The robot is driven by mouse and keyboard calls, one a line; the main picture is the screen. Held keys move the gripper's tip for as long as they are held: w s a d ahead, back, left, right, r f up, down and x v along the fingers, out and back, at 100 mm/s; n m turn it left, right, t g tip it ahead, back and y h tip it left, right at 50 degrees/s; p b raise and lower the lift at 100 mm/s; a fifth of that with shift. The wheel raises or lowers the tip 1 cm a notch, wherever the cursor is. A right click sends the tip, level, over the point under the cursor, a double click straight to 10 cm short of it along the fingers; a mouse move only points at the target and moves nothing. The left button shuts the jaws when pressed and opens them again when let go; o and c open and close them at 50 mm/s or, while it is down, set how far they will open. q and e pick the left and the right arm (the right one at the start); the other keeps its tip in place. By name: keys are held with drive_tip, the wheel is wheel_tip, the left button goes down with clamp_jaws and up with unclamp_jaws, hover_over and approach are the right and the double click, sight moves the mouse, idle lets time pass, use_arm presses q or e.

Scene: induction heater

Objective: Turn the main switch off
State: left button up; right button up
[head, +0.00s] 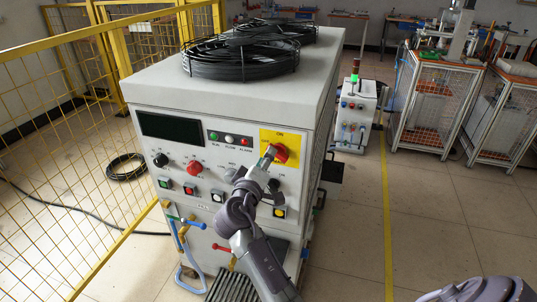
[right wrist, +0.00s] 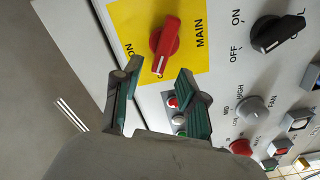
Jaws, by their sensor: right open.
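The main switch is a red rotary knob (head: 281,154) on a yellow plate (head: 293,137) at the upper right of the machine's front panel. In the right wrist view the red knob (right wrist: 166,36) stands on the yellow plate (right wrist: 130,20), beside the letters MAIN. My right gripper (head: 269,155) is at the plate in the head view. In the right wrist view my right gripper (right wrist: 158,80) is open, its fingers spread to either side below the knob, with nothing between them. I cannot tell whether a finger touches the knob. My left gripper is not in view.
Other knobs and buttons (head: 193,167) sit on the same panel, with a black selector (right wrist: 277,33) near the main switch. A yellow mesh fence (head: 60,150) stands left.

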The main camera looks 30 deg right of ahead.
drive_tip(key=v, duration=0.4)
drive_tip(key=shift+s+a, duration=0.2)
idle(0.6)
